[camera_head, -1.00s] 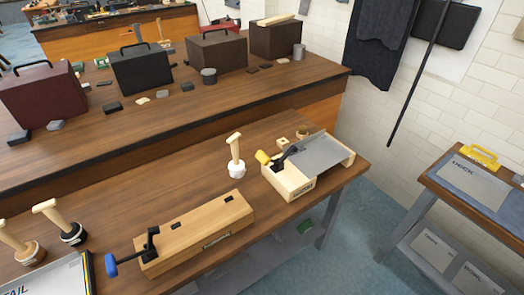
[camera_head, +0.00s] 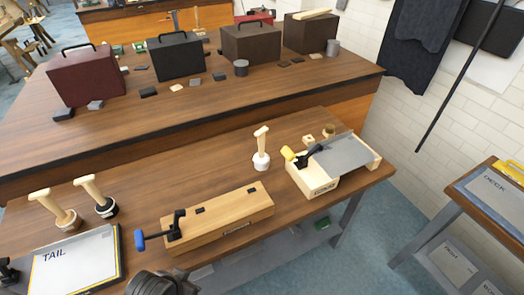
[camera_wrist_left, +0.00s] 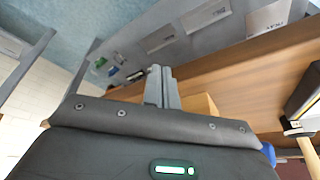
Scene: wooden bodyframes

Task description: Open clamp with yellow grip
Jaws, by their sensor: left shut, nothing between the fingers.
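A second clamp with a blue grip (camera_head: 139,240) is on the left end of a long wooden block (camera_head: 225,217). My left gripper (camera_wrist_left: 161,72) shows in the left wrist view with its grey fingers shut together and empty, apart from the yellow grip. My right gripper is not in view.
A wooden-handled tool in a white base (camera_head: 261,160) stands left of the yellow-grip fixture. Two more such tools (camera_head: 60,215) and a TAIL board (camera_head: 75,260) are at the left. Dark cases (camera_head: 250,43) stand on the rear bench. Bare bench lies between the tools.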

